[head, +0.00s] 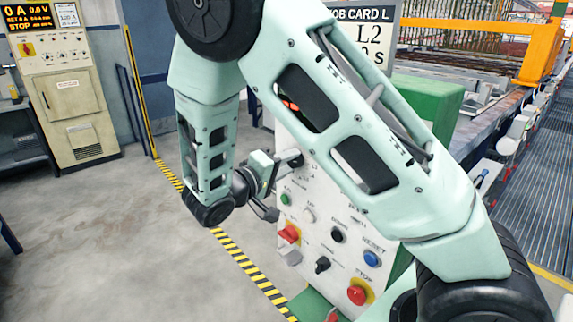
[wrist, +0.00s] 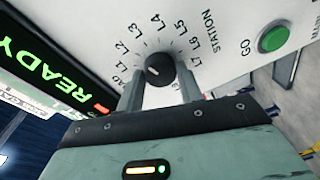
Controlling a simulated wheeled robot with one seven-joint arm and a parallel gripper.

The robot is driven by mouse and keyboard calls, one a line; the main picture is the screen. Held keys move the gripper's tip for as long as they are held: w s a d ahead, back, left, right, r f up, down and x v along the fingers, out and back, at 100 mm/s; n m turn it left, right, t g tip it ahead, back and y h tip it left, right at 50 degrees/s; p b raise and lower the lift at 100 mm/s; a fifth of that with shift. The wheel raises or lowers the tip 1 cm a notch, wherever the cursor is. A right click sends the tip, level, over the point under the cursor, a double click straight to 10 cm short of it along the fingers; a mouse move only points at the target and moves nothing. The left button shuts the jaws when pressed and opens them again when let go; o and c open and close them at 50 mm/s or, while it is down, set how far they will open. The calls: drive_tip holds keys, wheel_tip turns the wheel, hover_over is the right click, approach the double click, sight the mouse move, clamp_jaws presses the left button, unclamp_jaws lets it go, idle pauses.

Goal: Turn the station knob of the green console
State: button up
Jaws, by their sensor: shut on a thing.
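The green console (head: 433,105) stands at centre right in the head view, partly hidden behind my arm. Its pale panel (head: 318,215) faces left. The station knob (wrist: 161,69) is black and round with a small white mark, ringed by labels such as L2, L3 and L4 beside the word STATION. In the wrist view my gripper (wrist: 160,88) has one finger on each side of the knob and is shut on it. In the head view my gripper (head: 284,161) reaches the panel's upper left part. I cannot tell exactly which label the mark faces.
A green GO button (wrist: 273,39) sits beside the knob, and a lit READY display (wrist: 45,65) is on the other side. Lower on the panel are a red STOP button (head: 357,296) and a blue RESET button (head: 372,258). A job card (head: 372,40) showing L2 stands behind.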

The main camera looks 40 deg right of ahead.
drive_tip(key=shift+w+r+n+g+y+p, duration=0.15)
drive_tip(key=shift+n+g+p, duration=0.3)
drive_tip(key=shift+n+p, duration=2.15)
drive_tip(key=shift+f+n+g+y+p, duration=0.1)
drive_tip(key=shift+n+g+y+p, duration=0.5)
drive_tip(key=shift+n, duration=3.7)
drive_tip(key=shift+h, duration=0.35)
drive_tip(key=o, duration=1)
drive_tip(key=shift+a, duration=0.15)
drive_tip(key=a+r+b, duration=0.2)
drive_tip(key=a+b, duration=0.4)
drive_tip(key=a, duration=1.1)
drive_tip(key=shift+s, duration=0.25)
